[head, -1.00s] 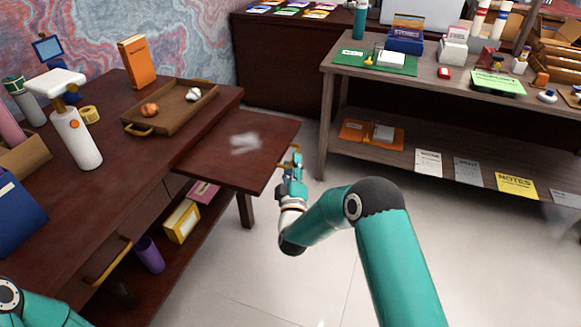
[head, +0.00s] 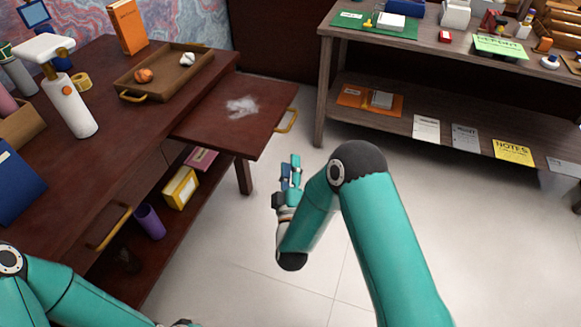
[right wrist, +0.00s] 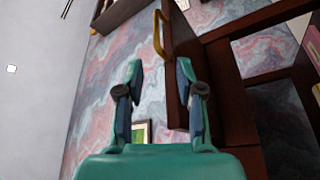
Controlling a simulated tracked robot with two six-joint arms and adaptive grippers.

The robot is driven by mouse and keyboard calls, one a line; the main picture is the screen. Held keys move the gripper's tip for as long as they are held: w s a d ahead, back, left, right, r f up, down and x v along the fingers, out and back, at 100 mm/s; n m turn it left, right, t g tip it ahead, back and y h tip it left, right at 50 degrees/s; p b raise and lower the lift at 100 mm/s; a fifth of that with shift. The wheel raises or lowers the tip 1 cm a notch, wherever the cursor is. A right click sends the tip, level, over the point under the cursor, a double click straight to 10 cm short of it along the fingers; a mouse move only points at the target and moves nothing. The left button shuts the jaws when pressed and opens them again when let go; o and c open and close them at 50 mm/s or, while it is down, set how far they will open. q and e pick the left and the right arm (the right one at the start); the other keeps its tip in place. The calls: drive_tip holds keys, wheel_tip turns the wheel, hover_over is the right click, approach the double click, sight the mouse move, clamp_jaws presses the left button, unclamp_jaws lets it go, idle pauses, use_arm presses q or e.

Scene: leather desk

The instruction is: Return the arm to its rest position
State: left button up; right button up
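My right arm (head: 390,240) reaches in from the lower right in the head view. Its gripper (head: 290,171) is in the air over the pale floor, below and in front of the pull-out board (head: 205,133) of the desk, apart from it. In the right wrist view the two fingers (right wrist: 160,85) stand apart with nothing between them. The board's brass handle (head: 287,120) is clear of the fingers; it also shows above them in the wrist view (right wrist: 160,32). My left arm (head: 70,298) shows at the lower left, its gripper cut off by the bottom edge.
A whitish patch (head: 242,107) lies on the board. A wooden tray (head: 165,88) with crumpled balls sits on the desk beside a white bottle (head: 75,115). A yellow box (head: 181,188) and a purple cup (head: 150,222) are on the lower shelf. The floor (head: 340,225) is open.

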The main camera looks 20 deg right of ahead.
idle(0.4)
drive_tip(key=s+d+f+g, duration=0.1)
drive_tip(key=d+f+g, duration=0.15)
drive_tip(key=d, duration=0.35)
drive_tip(key=s+a+f+m+g+y, duration=0.3)
drive_tip(key=s+f+g+y, duration=0.15)
drive_tip(key=s+f, duration=0.35)
drive_tip(key=s+a+f+m+g+y, duration=0.2)
drive_tip(key=s+a+f+g+y, duration=0.25)
drive_tip(key=f, duration=0.55)
drive_tip(key=s+a+f+m+g+y, duration=0.1)
drive_tip(key=s+a+m+g, duration=0.1)
drive_tip(key=s+g, duration=0.35)
drive_tip(key=s+a+f+m+g, duration=0.1)
drive_tip(key=s+a+m+g, duration=0.15)
drive_tip(key=s, duration=0.65)
wheel_tip(320, 180, up, 15)
drive_tip(key=p, duration=1.5)
drive_tip(key=shift+s+m+t, duration=0.3)
drive_tip(key=shift+m+t, duration=0.05)
drive_tip(key=shift+d+f, duration=0.1)
drive_tip(key=shift+f, duration=0.05)
